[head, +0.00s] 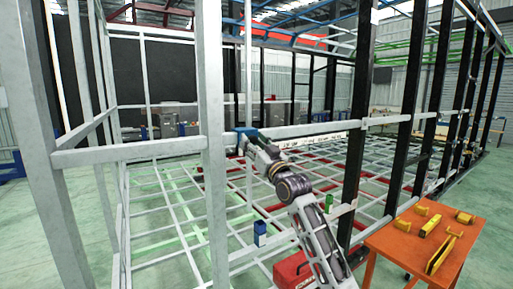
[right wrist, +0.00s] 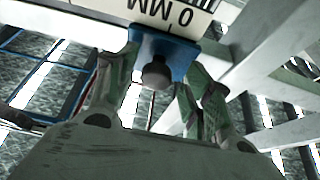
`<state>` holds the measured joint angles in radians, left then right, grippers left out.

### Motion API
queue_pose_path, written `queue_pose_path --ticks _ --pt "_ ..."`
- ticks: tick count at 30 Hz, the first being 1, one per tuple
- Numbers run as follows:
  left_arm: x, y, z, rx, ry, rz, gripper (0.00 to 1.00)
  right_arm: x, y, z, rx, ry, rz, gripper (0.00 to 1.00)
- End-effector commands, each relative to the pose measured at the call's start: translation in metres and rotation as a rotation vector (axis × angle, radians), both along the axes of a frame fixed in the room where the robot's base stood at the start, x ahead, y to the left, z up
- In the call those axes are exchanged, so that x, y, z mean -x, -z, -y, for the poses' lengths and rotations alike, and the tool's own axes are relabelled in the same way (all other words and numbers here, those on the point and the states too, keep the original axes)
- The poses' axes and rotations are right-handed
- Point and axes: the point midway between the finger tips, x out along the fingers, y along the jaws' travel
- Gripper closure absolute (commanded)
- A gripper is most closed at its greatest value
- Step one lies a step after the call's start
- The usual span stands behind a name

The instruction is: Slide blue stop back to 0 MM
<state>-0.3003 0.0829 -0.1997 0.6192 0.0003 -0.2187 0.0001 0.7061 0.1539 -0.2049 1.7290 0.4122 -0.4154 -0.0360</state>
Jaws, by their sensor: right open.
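The blue stop (head: 247,131) sits on the grey horizontal rail, close to the grey upright post in the head view. In the right wrist view the blue stop (right wrist: 180,55) has a dark round knob (right wrist: 156,73). A white scale (right wrist: 165,12) with upside-down "0 MM" lettering lies right beside the stop, at the top of the picture. My right gripper (right wrist: 163,68) is open, with its green-grey fingers on either side of the stop. I cannot tell whether they touch it. In the head view my right gripper (head: 244,143) is small and partly hidden at the stop. My left gripper is not in view.
The grey post (head: 211,140) stands just left of the stop. A black post (head: 357,120) crosses the rail further right. Other blue blocks (head: 260,233) sit on a lower rail. An orange table (head: 400,240) with yellow tools and a red box (head: 292,270) stand at the lower right.

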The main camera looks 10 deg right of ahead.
Motion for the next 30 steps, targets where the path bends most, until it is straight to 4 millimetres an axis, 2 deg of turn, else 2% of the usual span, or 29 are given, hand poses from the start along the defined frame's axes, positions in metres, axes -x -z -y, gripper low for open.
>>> queue_pose_path --ticks 10,30 --pt "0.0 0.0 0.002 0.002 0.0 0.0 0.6 0.012 0.006 0.005 0.0 0.001 0.0 0.49" --pt "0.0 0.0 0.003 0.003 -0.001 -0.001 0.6 0.068 0.03 0.024 0.0 0.0 -0.001 0.49"
